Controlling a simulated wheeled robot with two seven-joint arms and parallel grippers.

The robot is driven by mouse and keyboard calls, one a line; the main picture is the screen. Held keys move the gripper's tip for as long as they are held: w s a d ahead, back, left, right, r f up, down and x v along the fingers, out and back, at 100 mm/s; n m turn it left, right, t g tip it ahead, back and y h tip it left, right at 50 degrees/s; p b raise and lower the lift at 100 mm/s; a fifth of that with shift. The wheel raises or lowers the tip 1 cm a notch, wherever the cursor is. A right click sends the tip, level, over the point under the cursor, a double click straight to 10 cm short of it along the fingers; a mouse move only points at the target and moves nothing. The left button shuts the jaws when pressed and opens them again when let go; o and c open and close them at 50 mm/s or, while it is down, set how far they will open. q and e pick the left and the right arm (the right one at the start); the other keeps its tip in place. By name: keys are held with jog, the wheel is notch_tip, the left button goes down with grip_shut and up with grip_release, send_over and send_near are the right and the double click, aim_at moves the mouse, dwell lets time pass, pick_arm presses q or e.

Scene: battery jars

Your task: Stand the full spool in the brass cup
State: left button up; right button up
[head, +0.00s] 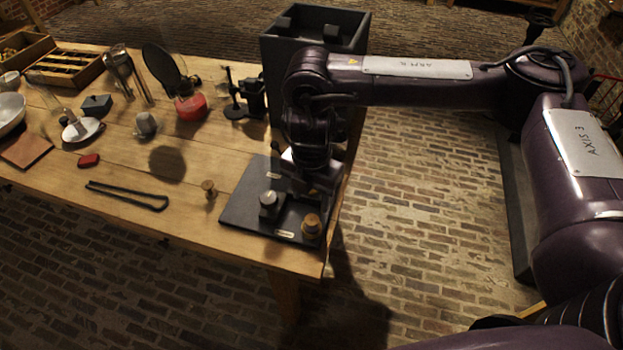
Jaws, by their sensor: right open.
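A small brown spool-shaped piece (209,188) stands upright on the wooden table, left of the dark board (240,212). It is too small to tell whether it is wound full. A brass-coloured round cup (311,227) stands on the board's front right part; I cannot make out its inside clearly. A grey metal round piece (268,205) stands on the board to its left. My right gripper (290,180) is open over the back of the board, behind both round pieces and apart from the brown spool. The arm partly hides the board. My left gripper is out of view.
A black bent tool (128,195) and a small red block (88,160) lie left of the spool. A grey cup-like piece (147,124), a red-based round mirror (190,105) and a black stand (240,95) are farther back. A tall dark bin (285,50) stands behind the board.

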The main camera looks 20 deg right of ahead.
jog(key=shift+r, duration=2.1)
jog(key=shift+a+f, duration=0.1)
